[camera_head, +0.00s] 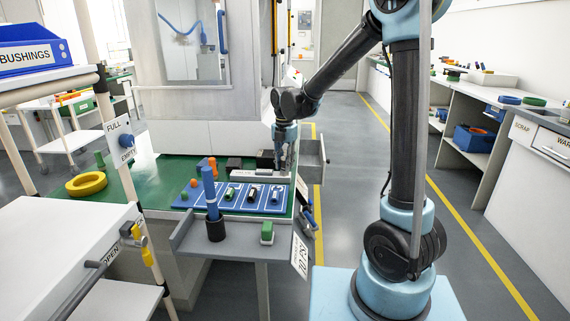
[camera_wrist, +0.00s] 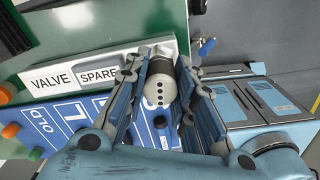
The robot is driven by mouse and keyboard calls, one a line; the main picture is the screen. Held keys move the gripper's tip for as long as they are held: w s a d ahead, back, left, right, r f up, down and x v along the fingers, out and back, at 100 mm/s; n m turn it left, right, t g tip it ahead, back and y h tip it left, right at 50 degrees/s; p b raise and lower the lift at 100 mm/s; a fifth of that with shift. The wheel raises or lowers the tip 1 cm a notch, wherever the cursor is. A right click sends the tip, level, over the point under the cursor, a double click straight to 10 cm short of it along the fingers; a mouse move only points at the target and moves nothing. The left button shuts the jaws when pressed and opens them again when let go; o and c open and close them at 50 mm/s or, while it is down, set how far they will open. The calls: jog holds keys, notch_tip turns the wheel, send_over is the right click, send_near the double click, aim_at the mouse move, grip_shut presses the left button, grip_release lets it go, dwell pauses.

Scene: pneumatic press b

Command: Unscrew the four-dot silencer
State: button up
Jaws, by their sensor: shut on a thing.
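The four-dot silencer (camera_wrist: 158,90) is a pale cylinder with a column of dark dots on its side, seen in the wrist view. My gripper (camera_wrist: 168,68) is shut on it, with one finger on each side. A dark ribbed part shows at its far end; how they join is hidden by the fingers. It stands by the right end of the pale block labelled VALVE and SPARE (camera_wrist: 80,76). In the head view my gripper (camera_head: 284,160) points down at the right end of that block, and the silencer is hidden there.
A blue board (camera_head: 232,204) with marked lanes holds several small cylinders in front of the block. A yellow ring (camera_head: 86,184) lies left on the green table. An open drawer (camera_head: 312,158) is to the right.

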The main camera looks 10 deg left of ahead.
jog(key=shift+n, duration=0.8)
jog(key=o, duration=0.6)
jog(key=shift+m, duration=0.8)
jog(key=shift+m, duration=0.9)
